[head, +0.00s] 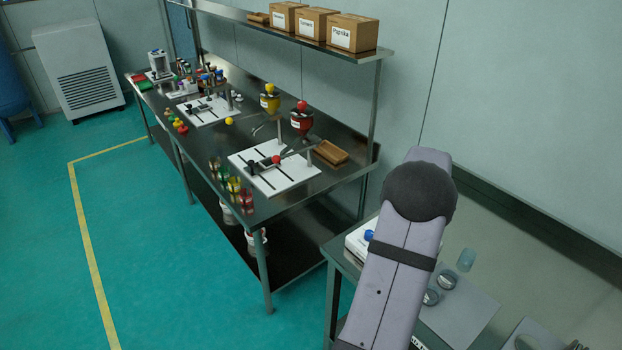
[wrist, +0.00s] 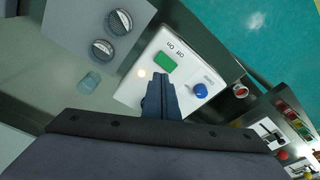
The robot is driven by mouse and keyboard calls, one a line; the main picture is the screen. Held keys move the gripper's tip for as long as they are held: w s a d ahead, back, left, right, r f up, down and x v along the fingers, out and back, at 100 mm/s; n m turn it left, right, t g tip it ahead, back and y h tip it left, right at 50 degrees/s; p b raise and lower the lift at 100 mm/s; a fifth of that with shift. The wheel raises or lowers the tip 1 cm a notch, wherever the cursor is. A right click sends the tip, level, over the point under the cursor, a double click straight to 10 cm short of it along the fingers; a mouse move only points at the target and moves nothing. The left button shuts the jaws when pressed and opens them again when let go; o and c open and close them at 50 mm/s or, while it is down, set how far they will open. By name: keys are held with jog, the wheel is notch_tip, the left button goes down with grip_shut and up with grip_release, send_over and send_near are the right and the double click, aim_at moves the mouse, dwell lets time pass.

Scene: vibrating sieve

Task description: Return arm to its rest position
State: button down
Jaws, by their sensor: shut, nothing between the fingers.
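My gripper (wrist: 161,80) is shut and empty in the wrist view, its fingers together. It hangs over a white control box (wrist: 135,88) with a green switch (wrist: 165,62) marked Off and On, and a blue knob (wrist: 200,90). The fingertips appear just beside the green switch; I cannot tell whether they touch the box. In the head view my arm crosses the right foreground and hides the gripper. Only part of the white box (head: 356,240) shows there, left of the arm, with its blue knob (head: 369,235).
Two round sieve-like discs (wrist: 103,48) lie on a grey sheet beside the box, near a clear cup (wrist: 89,82). A long metal bench (head: 245,210) with jars and white boards stands to the left. Its shelf holds cardboard boxes (head: 352,34). Green floor (head: 180,270) lies open.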

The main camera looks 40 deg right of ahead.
jog(key=s+a+f+g+y, duration=0.1)
jog(key=s+a+f, duration=0.2)
jog(key=a, duration=0.5)
jog(key=s+a+f+g+y, duration=0.1)
jog(key=s+a+f+y, duration=0.2)
jog(key=a, duration=0.4)
jog(key=w+a+r+n+h, duration=0.15)
jog(key=a+n, duration=0.25)
jog(key=a, duration=0.6)
jog(key=w+a+r+n+t, duration=0.1)
jog(key=a+r+n, duration=0.25)
jog(key=a, duration=0.75)
jog(key=w+a+r+n+h, duration=0.15)
jog(key=a+n, duration=0.35)
jog(key=a, duration=0.5)
notch_tip(320, 180, down, 18)
jog(key=b, duration=1.8)
jog(key=shift+w+y+b, duration=0.2)
jog(key=shift+y+b, duration=0.1)
jog(key=shift+b, duration=0.1)
jog(key=shift+r+m, duration=0.2)
jog(key=shift+m, duration=0.05)
